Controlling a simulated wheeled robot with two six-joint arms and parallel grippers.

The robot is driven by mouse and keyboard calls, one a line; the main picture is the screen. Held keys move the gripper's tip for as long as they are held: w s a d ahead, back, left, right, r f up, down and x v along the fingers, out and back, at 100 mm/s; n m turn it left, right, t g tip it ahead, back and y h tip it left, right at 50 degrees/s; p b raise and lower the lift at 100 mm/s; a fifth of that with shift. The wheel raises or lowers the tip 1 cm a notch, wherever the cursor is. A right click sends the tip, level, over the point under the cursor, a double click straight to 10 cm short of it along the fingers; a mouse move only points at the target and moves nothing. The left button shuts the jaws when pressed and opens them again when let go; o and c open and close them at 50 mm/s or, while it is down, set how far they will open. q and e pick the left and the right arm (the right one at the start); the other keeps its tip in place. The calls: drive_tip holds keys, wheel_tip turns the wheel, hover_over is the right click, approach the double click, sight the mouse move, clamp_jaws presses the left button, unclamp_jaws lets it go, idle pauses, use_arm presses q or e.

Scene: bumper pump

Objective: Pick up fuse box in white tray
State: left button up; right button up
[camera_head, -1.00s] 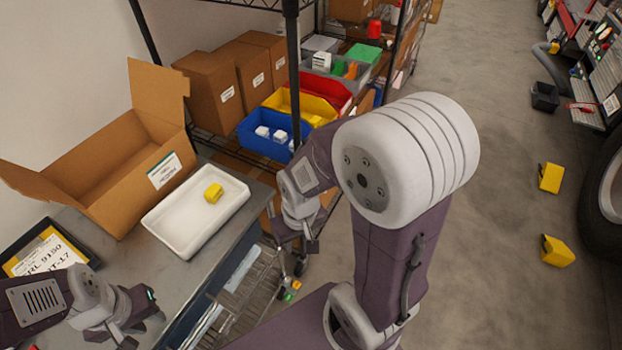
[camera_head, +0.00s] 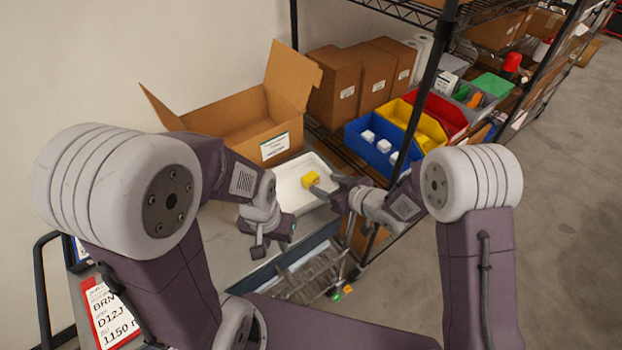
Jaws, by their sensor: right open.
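The yellow fuse box (camera_head: 310,179) sits in the white tray (camera_head: 288,198) on the grey bench. My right gripper (camera_head: 327,188) is open, with its fingers over the tray's right side, close to the right of the fuse box. I cannot tell whether a finger touches the box. My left gripper (camera_head: 259,247) hangs in front of the tray, apart from the fuse box, and its fingers are too small and dark to tell if they are open. Part of the tray is hidden behind my arms.
An open cardboard box (camera_head: 240,118) stands directly behind the tray. A wire shelf with a dark post (camera_head: 420,95) is at the right, holding a blue bin (camera_head: 366,150), a yellow bin (camera_head: 432,127) and closed cartons (camera_head: 334,85). A red-framed label card (camera_head: 108,312) is at lower left.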

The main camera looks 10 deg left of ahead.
sight(313, 179)
use_arm(q)
drive_tip(key=shift+w+a+r, duration=0.1)
drive_tip(key=shift+w, duration=0.05)
use_arm(e)
drive_tip(key=x, duration=0.4)
use_arm(q)
drive_tip(key=shift+r+p, duration=0.35)
drive_tip(key=shift+p, duration=0.15)
use_arm(e)
drive_tip(key=x, duration=0.4)
drive_tip(key=shift+w+a+f, duration=0.1)
drive_tip(key=shift+f, duration=0.1)
drive_tip(key=shift+w+a+f, duration=0.15)
drive_tip(key=shift+w+a, duration=0.05)
drive_tip(key=shift+s, duration=0.1)
drive_tip(key=c, duration=1.2)
drive_tip(key=shift+o, duration=0.2)
